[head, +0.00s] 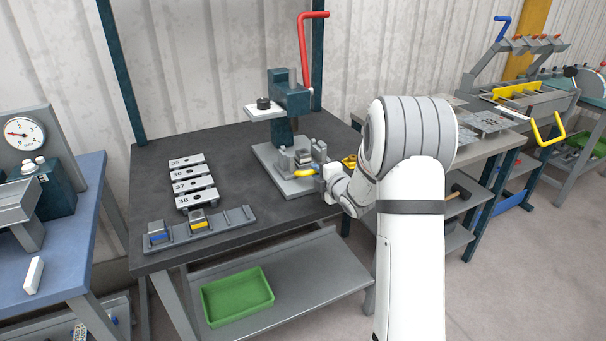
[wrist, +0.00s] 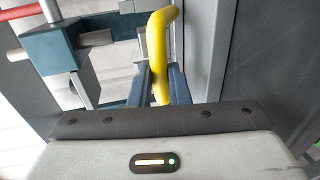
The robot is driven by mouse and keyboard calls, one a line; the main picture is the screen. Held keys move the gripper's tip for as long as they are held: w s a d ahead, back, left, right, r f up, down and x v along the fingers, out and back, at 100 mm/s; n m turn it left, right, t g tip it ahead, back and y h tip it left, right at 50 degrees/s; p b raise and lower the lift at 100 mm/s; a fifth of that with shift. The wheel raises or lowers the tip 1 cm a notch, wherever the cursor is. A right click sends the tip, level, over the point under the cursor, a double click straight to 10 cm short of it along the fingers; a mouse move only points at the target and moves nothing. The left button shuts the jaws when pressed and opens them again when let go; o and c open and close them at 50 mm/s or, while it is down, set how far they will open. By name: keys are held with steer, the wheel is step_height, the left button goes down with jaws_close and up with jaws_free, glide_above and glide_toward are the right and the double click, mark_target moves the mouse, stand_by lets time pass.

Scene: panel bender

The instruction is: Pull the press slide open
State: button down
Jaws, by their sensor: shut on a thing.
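The press (head: 289,100) stands at the back right of the dark workbench, with a red lever (head: 304,45) on top. Its slide (head: 302,160) sits on the grey base plate (head: 268,158) under the press head. The slide's yellow handle (head: 305,174) points toward my arm. My gripper (head: 324,175) is at the handle from the right. In the wrist view the yellow handle (wrist: 158,50) runs down between the blue-grey fingers of my gripper (wrist: 161,88), which is shut on it. How far the slide is out cannot be told.
Numbered plates (head: 193,180) and a grey rack (head: 200,230) with blue and yellow marked pieces lie on the bench's left part. A green bin (head: 238,296) is on the lower shelf. The bench front (head: 285,212) is clear. Another bench stands at right.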

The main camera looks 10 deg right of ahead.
steer(key=b+v, duration=0.1)
steer(key=v, duration=0.2)
steer(key=f+b+v, duration=0.1)
steer(key=v, duration=0.2)
steer(key=shift+s+f, duration=0.1)
steer(key=shift+f, duration=0.05)
steer(key=c, duration=1.8)
jaws_free()
steer(key=shift+o, duration=0.8)
steer(key=shift+s+d, duration=0.1)
steer(key=shift+s, duration=0.1)
steer(key=shift+o, duration=1.4)
steer(key=shift+w, duration=0.1)
steer(key=v, duration=0.8)
steer(key=shift+b, duration=0.45)
